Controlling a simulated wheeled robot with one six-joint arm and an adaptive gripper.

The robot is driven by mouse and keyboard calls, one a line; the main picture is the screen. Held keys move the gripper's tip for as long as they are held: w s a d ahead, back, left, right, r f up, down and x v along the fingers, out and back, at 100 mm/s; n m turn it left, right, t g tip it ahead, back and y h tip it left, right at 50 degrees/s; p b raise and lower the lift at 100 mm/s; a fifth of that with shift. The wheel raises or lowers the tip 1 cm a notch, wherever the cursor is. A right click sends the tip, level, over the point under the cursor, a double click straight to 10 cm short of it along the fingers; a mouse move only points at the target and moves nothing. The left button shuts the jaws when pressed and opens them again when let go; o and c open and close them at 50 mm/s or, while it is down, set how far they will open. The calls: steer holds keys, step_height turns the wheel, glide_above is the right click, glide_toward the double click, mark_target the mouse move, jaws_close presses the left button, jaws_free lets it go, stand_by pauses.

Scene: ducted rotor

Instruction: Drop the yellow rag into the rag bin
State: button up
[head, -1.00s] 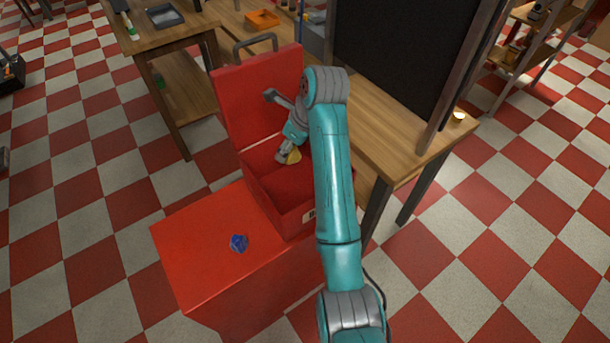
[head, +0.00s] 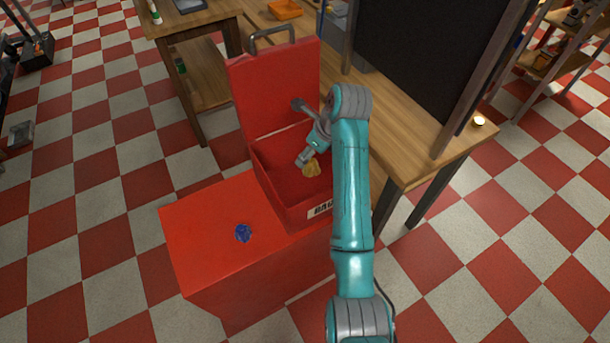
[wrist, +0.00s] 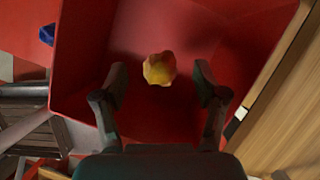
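The rag bin (head: 285,82) is a red open box with its lid raised and a partly hidden label on its front. My gripper (head: 310,164) is over the bin's opening. In the wrist view my gripper (wrist: 160,88) is open, with its two dark fingers spread wide. The yellow rag (wrist: 159,68) is a small crumpled lump between and beyond the fingertips, with a gap on each side. It also shows in the head view (head: 312,169) just below my gripper, against the red inside. I cannot tell whether it is in the air or on the bin floor.
A blue rag (head: 243,233) lies on the red cabinet (head: 200,225) in front of the bin. A wooden workbench (head: 400,150) with a dark panel (head: 425,50) stands close on the right.

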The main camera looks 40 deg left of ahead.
steer(key=shift+o, duration=0.2)
steer(key=v, duration=0.7)
steer(key=shift+r, duration=0.25)
stand_by(0.4)
